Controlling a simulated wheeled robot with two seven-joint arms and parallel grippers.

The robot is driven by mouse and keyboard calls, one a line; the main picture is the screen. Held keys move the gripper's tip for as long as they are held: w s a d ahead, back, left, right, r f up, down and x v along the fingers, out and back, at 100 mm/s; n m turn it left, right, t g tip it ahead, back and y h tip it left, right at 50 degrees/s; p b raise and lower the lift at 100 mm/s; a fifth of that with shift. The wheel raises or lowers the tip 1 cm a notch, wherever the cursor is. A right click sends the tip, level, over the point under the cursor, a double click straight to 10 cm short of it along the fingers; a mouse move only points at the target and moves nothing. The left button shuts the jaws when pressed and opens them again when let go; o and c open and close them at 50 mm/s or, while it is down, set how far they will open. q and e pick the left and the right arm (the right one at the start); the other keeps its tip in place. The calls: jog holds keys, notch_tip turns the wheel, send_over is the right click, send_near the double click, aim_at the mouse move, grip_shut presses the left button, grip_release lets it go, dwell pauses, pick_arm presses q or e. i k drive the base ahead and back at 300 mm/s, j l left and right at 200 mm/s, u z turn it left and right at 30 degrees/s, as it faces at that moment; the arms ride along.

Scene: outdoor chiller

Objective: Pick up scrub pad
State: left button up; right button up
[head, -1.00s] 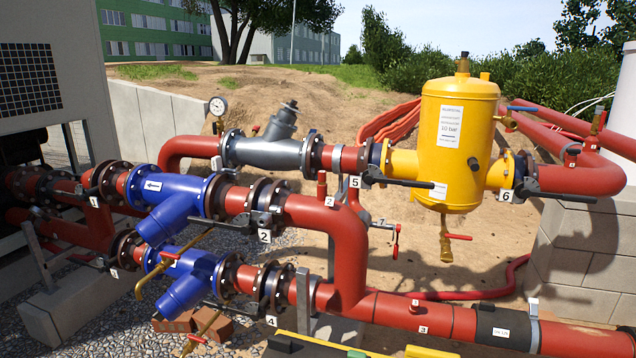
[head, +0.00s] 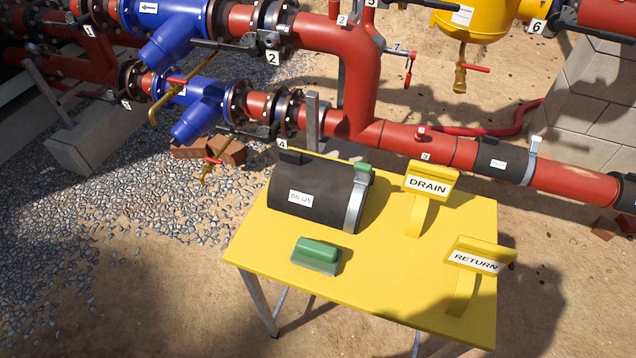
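A green block with a grey lower part, which looks like the scrub pad (head: 316,255), lies on the front left part of the yellow table (head: 375,290). Nothing covers it. A smaller green piece (head: 363,170) shows at the back of the table, by the grey band of the black cylinder; I cannot tell what it is. Neither of my grippers is in the head view.
A black cylinder labelled DN 125 (head: 312,195) lies behind the pad. Yellow DRAIN (head: 431,183) and RETURN (head: 474,262) signs stand on the right of the table. Red pipes (head: 415,142) and blue fittings (head: 205,108) run behind. The table's front middle is clear.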

aim_at(323, 258)
jog(key=z, duration=1.1)
jog(key=k+u, duration=0.1)
jog(key=u, duration=0.4)
jog(key=k+j+u, duration=0.1)
jog(key=u, duration=0.4)
jog(key=i+j, duration=0.1)
jog(key=j, duration=0.25)
jog(key=i+j, duration=0.1)
jog(key=j, duration=0.2)
jog(key=i+j+z, duration=0.1)
jog(key=j+z, duration=0.35)
jog(key=j, duration=0.3)
jog(key=j+z, duration=0.5)
jog(key=j, duration=0.25)
jog(key=z, duration=0.2)
